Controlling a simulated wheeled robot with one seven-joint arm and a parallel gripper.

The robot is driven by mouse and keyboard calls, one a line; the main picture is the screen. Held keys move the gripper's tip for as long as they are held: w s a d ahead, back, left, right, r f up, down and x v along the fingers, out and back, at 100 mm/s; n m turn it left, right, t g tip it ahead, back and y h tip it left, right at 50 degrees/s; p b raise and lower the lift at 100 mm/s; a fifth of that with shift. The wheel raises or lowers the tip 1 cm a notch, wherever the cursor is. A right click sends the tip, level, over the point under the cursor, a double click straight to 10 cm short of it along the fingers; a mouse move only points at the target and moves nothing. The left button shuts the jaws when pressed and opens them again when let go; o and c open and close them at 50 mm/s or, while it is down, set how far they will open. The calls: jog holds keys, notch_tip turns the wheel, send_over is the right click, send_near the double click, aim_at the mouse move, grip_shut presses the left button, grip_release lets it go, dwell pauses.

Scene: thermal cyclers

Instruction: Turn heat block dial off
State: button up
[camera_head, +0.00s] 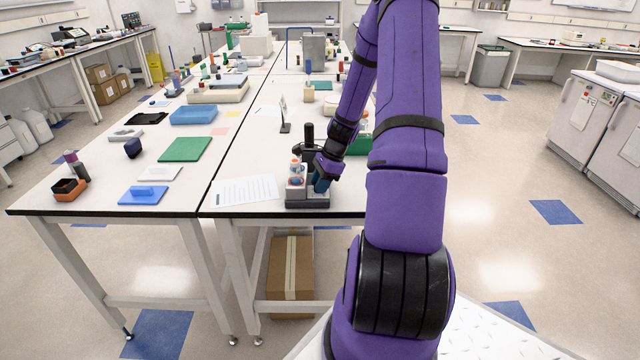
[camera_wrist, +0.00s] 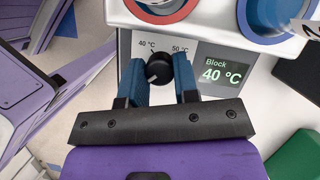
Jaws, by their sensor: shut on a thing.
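The heat block (camera_head: 308,200) stands at the front edge of the right-hand table, with bottles in its top. In the wrist view its front panel (camera_wrist: 204,49) carries a black dial (camera_wrist: 159,69), the marks "40 °C" and "50 °C", and a display (camera_wrist: 222,65) reading "Block 40 °C". The dial's pale pointer line slants toward the lower left in the picture. My gripper (camera_wrist: 159,72) has its two blue fingers on either side of the dial, shut on it. In the head view my gripper (camera_head: 322,184) is at the block's right side, partly hidden by my arm.
A printed sheet (camera_head: 246,191) lies left of the block. A green object (camera_wrist: 296,157) lies at the lower right in the wrist view. A cardboard box (camera_head: 291,268) stands below the table.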

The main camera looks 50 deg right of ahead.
dwell(0.4)
jog(key=o, duration=0.9)
jog(key=shift+r, duration=0.1)
jog(key=v, duration=1)
jog(key=shift+d+r, duration=0.1)
jog(key=shift+r, duration=0.25)
